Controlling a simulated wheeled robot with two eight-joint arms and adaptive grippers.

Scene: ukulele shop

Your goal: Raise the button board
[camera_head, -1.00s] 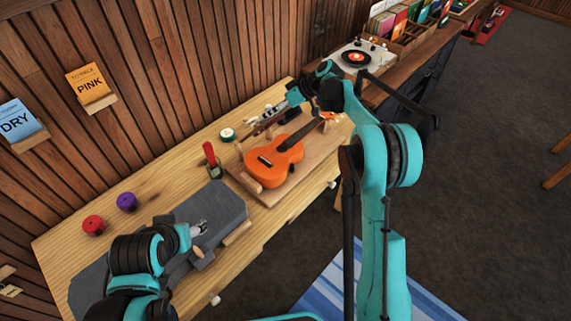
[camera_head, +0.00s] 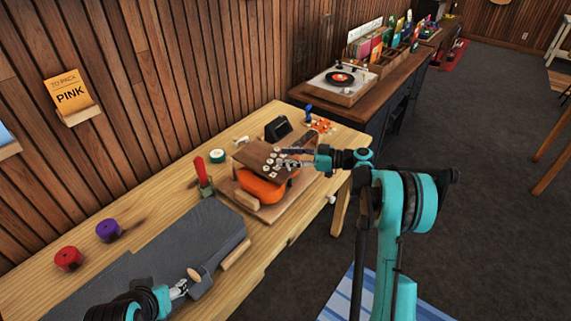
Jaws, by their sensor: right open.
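The button board (camera_head: 255,156), a brown panel with several round white buttons, shows over the orange ukulele (camera_head: 262,190) and hides much of it. I cannot tell whether they touch. My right gripper (camera_head: 284,163) is open at the board's right side, its fingers over or beside the buttons; whether it touches the board is unclear. My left gripper (camera_head: 180,289) is low at the left over the grey mat (camera_head: 190,238), near a wooden peg; its jaw state is unclear.
A red-handled tool (camera_head: 203,172), a green-and-white round item (camera_head: 217,156) and a black block (camera_head: 278,129) stand near the board. Red (camera_head: 68,258) and purple (camera_head: 108,230) spools sit at the left. A turntable (camera_head: 340,82) stands farther back.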

